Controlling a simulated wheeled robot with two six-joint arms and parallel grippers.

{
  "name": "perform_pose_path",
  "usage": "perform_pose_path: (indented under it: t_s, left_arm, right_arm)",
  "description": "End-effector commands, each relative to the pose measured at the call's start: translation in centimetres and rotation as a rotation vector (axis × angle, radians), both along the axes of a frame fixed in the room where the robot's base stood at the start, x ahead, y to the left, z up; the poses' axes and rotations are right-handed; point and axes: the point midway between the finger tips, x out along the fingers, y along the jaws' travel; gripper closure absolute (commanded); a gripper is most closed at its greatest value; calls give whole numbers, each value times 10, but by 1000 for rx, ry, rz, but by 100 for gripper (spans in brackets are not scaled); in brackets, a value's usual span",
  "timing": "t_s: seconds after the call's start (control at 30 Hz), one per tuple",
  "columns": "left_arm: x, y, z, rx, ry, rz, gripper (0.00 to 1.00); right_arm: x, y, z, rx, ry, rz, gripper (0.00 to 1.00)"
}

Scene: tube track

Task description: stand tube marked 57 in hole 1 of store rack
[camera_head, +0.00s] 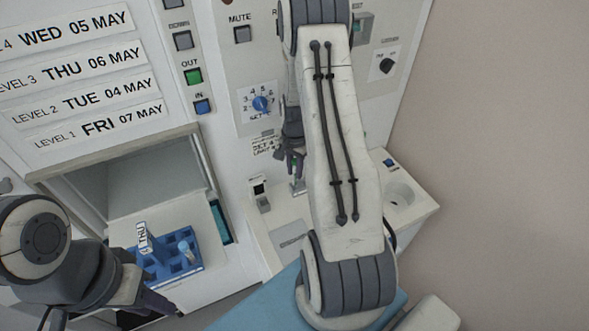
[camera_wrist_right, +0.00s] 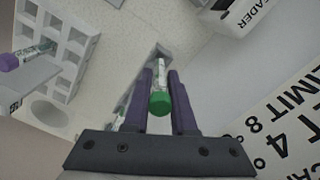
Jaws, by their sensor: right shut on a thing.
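My right gripper (camera_wrist_right: 160,95) is shut on a green-capped tube (camera_wrist_right: 159,102). The cap faces the wrist camera and a pale body with a label extends beyond it; no number is readable. In the head view the right gripper (camera_head: 294,163) is in front of the panel, above a white ledge. A blue rack (camera_head: 190,268) with square holes sits in the open compartment at the lower left, with a tag reading THU. A pale tube (camera_head: 186,249) stands in it. My left gripper (camera_head: 165,304) is just in front of the rack; its fingertips are too obscured to judge.
The compartment (camera_head: 128,186) is open below several level and date labels. A white holed rack (camera_wrist_right: 72,47) and a purple-capped tube (camera_wrist_right: 9,61) show in the right wrist view.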

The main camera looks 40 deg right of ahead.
Motion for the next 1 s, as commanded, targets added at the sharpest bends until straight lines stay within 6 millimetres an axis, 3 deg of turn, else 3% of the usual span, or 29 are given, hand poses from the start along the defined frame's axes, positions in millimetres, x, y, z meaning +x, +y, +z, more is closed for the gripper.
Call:
perform_pose_path:
  t_s: [1.0]
  left_arm:
    - [0, 0, -9, 0, 0, 0, 66]
  right_arm:
    - [0, 0, -12, 0, 0, 0, 100]
